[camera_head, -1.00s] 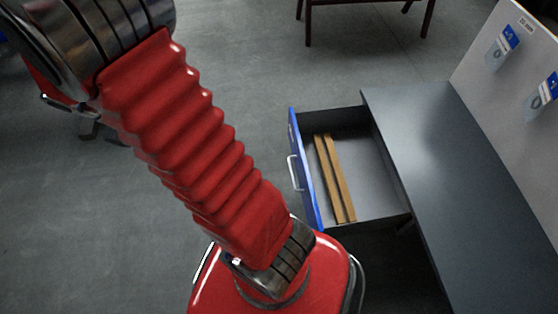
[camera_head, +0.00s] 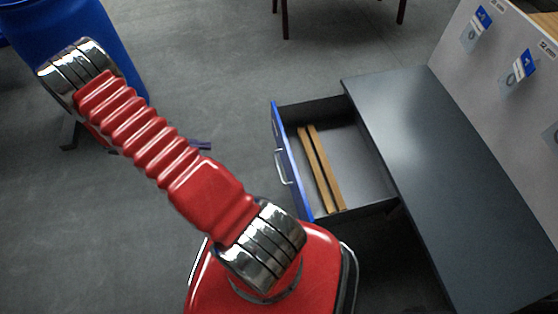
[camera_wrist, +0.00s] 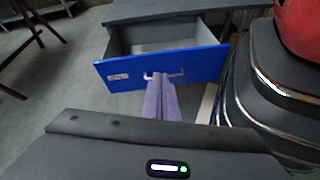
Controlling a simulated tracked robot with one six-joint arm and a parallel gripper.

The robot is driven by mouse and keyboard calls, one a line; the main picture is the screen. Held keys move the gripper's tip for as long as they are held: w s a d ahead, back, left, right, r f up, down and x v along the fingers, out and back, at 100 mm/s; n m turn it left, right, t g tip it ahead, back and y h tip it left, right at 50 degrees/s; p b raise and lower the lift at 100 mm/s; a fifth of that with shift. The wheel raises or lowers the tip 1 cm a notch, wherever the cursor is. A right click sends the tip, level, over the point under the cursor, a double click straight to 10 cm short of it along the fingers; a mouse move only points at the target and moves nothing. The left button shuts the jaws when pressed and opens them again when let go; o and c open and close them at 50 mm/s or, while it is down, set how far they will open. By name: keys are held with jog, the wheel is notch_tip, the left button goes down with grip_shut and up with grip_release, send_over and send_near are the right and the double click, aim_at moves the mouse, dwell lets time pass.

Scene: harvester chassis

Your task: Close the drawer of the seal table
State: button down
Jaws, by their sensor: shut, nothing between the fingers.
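The seal table (camera_head: 440,160) has a dark grey top. Its drawer (camera_head: 350,150) stands pulled out to the left, with a blue front (camera_head: 292,160) and a silver handle (camera_head: 281,167). Two light wooden strips (camera_head: 322,168) lie inside. In the wrist view the blue drawer front (camera_wrist: 200,66) faces me, with its handle (camera_wrist: 164,75) near the middle. My gripper (camera_wrist: 161,80) is shut and empty, its purple fingers pointing at the handle. They overlap the handle in that view. In the head view my gripper's tip (camera_head: 208,146) shows left of the drawer front, with a gap between; my arm hides the rest.
A pale panel (camera_head: 505,100) with hanging labelled bags stands along the table's far right side. A blue rounded container (camera_head: 75,30) is at the upper left. Dark furniture legs (camera_head: 285,18) show at the top. The grey floor left of the drawer is clear.

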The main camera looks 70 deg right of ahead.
jog(key=s+d+f+n+g+h, duration=0.1)
jog(key=s+d+f+g, duration=0.1)
jog(key=s+f, duration=0.3)
jog(key=s+d+f+n+g+h, duration=0.1)
jog(key=s+f, duration=0.5)
jog(key=f, duration=0.6)
jog(key=shift+s+d+n+g+h, duration=0.25)
jog(key=shift+d+n+g+h, duration=0.15)
jog(key=shift+d+n+h, duration=0.25)
jog(key=shift+s+r+y, duration=0.1)
jog(key=shift+y, duration=0.15)
